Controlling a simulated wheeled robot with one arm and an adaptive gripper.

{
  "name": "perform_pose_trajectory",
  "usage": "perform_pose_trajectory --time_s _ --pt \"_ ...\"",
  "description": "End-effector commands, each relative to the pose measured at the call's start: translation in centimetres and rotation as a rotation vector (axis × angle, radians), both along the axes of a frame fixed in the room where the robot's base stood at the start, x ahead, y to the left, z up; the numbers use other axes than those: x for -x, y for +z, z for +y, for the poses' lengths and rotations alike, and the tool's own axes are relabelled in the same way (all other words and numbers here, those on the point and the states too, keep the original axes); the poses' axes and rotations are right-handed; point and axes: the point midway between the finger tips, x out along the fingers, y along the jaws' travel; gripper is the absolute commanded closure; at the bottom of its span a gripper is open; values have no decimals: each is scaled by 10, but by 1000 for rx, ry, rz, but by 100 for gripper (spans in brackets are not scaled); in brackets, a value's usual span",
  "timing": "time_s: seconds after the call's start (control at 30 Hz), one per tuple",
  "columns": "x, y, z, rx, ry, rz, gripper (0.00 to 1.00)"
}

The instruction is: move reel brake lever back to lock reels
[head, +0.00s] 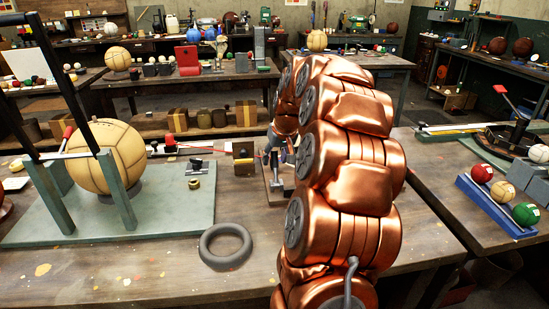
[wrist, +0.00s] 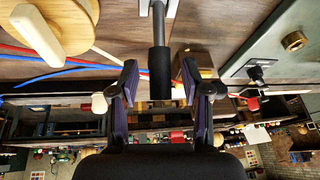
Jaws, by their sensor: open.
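A lever with a grey metal shaft and a black grip, which looks like the reel brake lever (wrist: 159,54), comes down from the top middle of the wrist view. My gripper (wrist: 160,68) is open, with one finger on each side of the black grip. Gaps show between the grip and both fingertips, so the fingers are not closed on it. In the head view my gripper (head: 279,152) is small and partly hidden by my copper arm, above a small base on the workbench. The lever cannot be made out clearly there. No reels can be clearly told.
On the workbench (head: 150,275), a green plate (head: 60,225) carries a frame with a tan leather ball (head: 106,157). A grey ring (head: 225,246) lies in front. Red and blue lines (wrist: 50,72) run beside the lever. A blue rack with coloured balls (head: 490,207) stands right.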

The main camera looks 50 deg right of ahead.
Motion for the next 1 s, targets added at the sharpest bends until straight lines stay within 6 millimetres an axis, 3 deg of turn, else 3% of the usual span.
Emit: perform_pose_trajectory --time_s 0.33,0.8,1.0 --pt "-3 -9 -1 -1 0 0 52" --pt "-3 -9 0 -1 0 0 100" --pt "-3 -9 0 -2 1 1 100"
